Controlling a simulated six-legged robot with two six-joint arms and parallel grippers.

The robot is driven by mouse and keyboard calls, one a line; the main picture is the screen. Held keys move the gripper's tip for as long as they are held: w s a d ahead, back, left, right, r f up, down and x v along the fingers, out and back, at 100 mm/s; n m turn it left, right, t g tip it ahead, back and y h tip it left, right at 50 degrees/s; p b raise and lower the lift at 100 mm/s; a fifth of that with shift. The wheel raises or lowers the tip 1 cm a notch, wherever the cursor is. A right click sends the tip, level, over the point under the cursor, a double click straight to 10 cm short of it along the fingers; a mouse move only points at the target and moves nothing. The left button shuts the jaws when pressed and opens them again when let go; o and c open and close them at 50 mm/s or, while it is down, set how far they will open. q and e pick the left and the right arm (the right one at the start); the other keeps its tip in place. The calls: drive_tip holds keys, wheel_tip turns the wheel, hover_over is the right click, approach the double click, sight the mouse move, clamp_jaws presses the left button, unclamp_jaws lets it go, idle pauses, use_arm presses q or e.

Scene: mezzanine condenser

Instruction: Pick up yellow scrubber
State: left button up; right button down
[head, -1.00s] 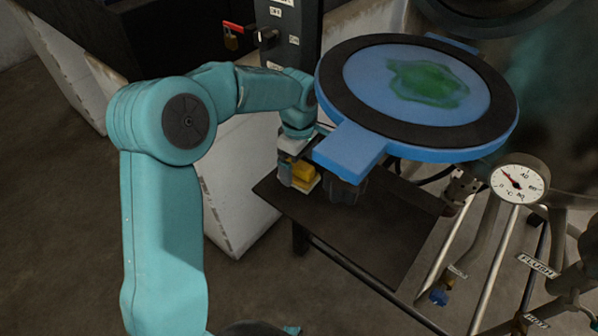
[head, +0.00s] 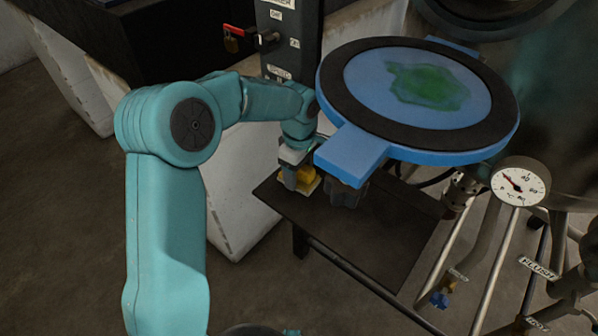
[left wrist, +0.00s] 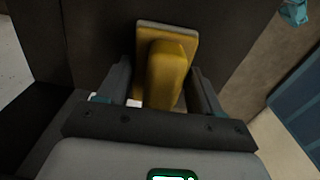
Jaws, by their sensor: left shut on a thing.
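The yellow scrubber (head: 307,177) is at the left end of the dark shelf, partly hidden by my gripper in the head view. In the left wrist view the scrubber (left wrist: 167,72) shows as a yellow block handle on a flat, paler base. My left gripper (head: 298,180) is around it, and in the wrist view its fingers (left wrist: 163,88) stand on both sides of the handle. The gripper is shut on the scrubber. I cannot tell whether its base is clear of the shelf. My right gripper is not in view.
A blue round cover (head: 350,152) with a black ring and a green patch overhangs the shelf (head: 365,232), close to my gripper. A dark grey object (head: 345,193) stands just right of the scrubber. A dial gauge (head: 520,181) and pipes are at the right.

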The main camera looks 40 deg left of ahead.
use_arm(q)
drive_tip(key=shift+r, duration=0.45)
wheel_tip(320, 180, up, 2)
drive_tip(key=shift+r, duration=0.15)
drive_tip(key=s+a+b, duration=0.1)
drive_tip(key=s+b, duration=0.1)
drive_tip(key=s, duration=1.6)
drive_tip(key=shift+a+b, duration=0.2)
drive_tip(key=shift+b, duration=0.15)
drive_tip(key=shift+o, duration=0.8)
